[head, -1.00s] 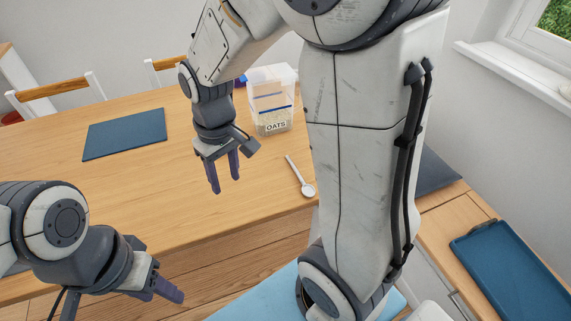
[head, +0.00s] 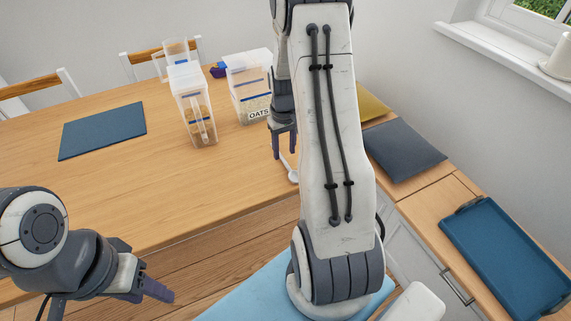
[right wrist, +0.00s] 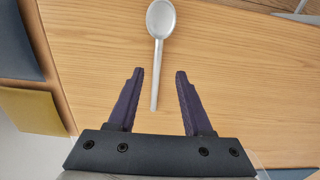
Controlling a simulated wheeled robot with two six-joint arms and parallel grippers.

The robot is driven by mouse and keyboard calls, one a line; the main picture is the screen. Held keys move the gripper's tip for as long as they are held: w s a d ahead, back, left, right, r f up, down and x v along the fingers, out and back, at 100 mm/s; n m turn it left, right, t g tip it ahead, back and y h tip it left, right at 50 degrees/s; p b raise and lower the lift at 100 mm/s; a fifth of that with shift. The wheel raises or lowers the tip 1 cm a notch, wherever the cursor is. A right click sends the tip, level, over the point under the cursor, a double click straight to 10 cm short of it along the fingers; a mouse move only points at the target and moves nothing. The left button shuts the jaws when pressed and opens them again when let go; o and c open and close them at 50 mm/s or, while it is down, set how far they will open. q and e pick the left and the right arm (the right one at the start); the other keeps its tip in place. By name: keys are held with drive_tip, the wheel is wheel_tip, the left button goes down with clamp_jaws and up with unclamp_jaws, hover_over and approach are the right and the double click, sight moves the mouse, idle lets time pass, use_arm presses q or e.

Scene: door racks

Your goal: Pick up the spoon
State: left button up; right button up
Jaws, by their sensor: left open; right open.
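The spoon lies on the wooden table. In the head view its pale bowl (head: 293,176) shows, and part of its handle is hidden behind my right gripper (head: 284,146). In the right wrist view the whole grey-white spoon (right wrist: 157,50) shows, bowl away from me and handle end reaching between the fingertips of my right gripper (right wrist: 158,72). The right gripper is open and empty, pointing down over the spoon's handle. My left gripper (head: 156,291) is low at the left, off the table's front edge, open and apart from the spoon.
An oats container (head: 250,90) and a clear container with a scoop (head: 196,105) stand behind the spoon. A blue mat (head: 103,130) lies at the left of the table (head: 120,190).

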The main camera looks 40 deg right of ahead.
sight(285, 162)
drive_tip(key=f, duration=0.4)
drive_tip(key=shift+d+f, duration=0.2)
drive_tip(key=shift+f, duration=0.2)
clamp_jaws()
drive_tip(key=shift+r, duration=0.1)
